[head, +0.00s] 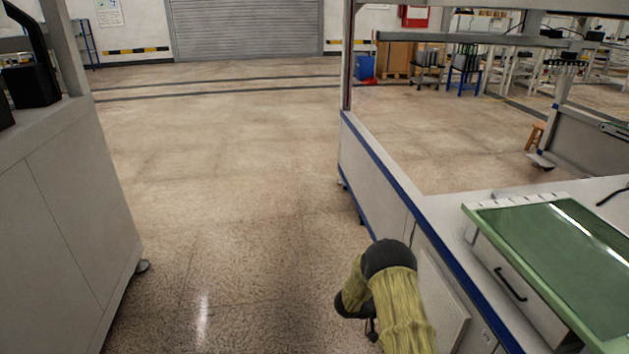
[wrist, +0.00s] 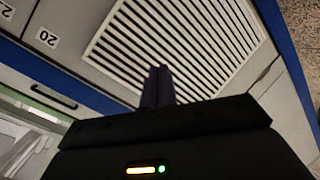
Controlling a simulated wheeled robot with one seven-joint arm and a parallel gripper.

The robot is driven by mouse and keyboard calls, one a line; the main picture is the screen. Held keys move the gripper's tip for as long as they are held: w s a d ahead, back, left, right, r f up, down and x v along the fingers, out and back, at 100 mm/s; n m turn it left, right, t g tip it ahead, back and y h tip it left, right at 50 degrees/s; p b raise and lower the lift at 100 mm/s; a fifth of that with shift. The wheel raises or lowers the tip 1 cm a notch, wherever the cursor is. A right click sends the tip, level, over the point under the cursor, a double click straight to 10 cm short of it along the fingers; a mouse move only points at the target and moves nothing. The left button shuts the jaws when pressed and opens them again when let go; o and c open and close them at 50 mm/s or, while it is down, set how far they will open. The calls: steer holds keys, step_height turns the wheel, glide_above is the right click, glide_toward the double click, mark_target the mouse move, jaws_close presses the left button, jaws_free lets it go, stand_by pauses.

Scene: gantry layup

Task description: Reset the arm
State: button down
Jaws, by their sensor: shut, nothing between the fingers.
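My arm, in a yellow-green ribbed sleeve with dark joints, is folded low at the bottom of the head view, beside the right-hand bench. The fingers are not clear there. In the wrist view my gripper (wrist: 160,84) shows as two dark fingers pressed together. It is shut and holds nothing. It points toward a slatted vent panel (wrist: 205,40) on a light cabinet front. I cannot tell how far the fingertips are from the panel.
A blue-edged bench (head: 440,225) on the right carries a green-topped drawer unit (head: 530,325). A grey cabinet (head: 60,210) stands on the left. The floor (head: 230,150) between them is open back to a roller shutter (head: 245,28). A wooden stool (head: 537,135) stands farther right.

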steer(key=w+a+r+n+t+y+p, duration=0.1)
steer(key=w+a+r+t+y, duration=0.15)
steer(key=r, duration=0.35)
steer(key=w+a+r+n+t+y, duration=0.1)
steer(key=w+a+r+t+y, duration=0.15)
steer(key=w+r+t, duration=0.2)
steer(key=s+a+r+n+y+p, duration=0.1)
steer(key=s+a+r+y, duration=0.15)
steer(key=r, duration=0.25)
steer(key=s+a+r+n+y, duration=0.1)
steer(key=s+a+r+y, duration=0.1)
steer(key=a+r+y, duration=0.15)
steer(key=s+a+r+n+g+y+p, duration=0.1)
steer(key=s+r+g, duration=0.25)
steer(key=s, duration=1.05)
steer(key=s+a+r+n+g+y+p, duration=0.1)
steer(key=s+r+g+y, duration=0.2)
steer(key=s, duration=1.2)
step_height(320, 180, up, 39)
steer(key=h+p, duration=0.1)
steer(key=p, duration=3.6)
steer(key=shift+w+p, duration=0.35)
steer(key=shift+p, duration=0.05)
steer(key=shift+a+f, duration=0.1)
